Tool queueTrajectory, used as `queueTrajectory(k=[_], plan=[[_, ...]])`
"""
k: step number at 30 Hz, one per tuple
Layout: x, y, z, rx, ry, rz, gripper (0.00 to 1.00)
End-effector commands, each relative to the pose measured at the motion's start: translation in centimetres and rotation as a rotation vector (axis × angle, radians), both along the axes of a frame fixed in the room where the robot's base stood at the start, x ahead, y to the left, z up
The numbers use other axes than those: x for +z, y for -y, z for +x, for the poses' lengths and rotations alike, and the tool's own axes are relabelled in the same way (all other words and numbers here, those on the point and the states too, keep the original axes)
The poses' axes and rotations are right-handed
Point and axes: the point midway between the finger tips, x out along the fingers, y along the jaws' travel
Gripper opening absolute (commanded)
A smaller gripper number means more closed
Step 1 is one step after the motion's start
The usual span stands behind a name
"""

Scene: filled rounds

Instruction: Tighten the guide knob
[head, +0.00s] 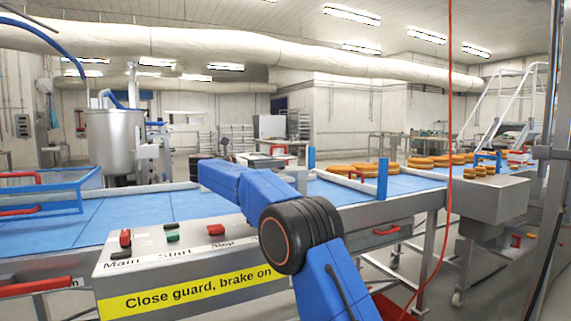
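I cannot make out the guide knob for certain. A conveyor with a blue belt (180,205) runs across the view, with metal side rails. Two blue posts stand at its side, a nearer one (382,178) and a farther one (311,158). A red bar (356,175) sits between them at the belt. My blue arm with its black joint rises from the bottom right and reaches left over the conveyor, covering part of the belt and rail. My gripper is not visible, so its state and what it touches do not show.
A control panel (110,272) with Main, Start and Stop switches and a yellow strip (190,290) reading "Close guard, brake on" is in front. Orange-brown rounds (430,161) lie on the right belt. A blue guard frame (50,185) is at left. A red cord (450,120) hangs at right.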

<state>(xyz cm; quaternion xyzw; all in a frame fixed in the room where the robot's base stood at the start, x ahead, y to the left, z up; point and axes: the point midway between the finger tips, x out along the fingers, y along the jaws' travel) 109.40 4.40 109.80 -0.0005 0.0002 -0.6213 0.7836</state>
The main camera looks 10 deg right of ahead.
Motion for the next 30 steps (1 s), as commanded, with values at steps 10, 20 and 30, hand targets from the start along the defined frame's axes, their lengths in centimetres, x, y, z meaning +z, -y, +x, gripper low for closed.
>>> queueTrajectory(k=[10,20,30], plan=[[0.0,-6.8,-1.5,0.002,0.001,0.000,0.34],[0.0,-9.9,-2.3,0.000,0.001,0.000,0.34],[0.0,-10.1,-2.4,0.000,0.001,0.000,0.34]])
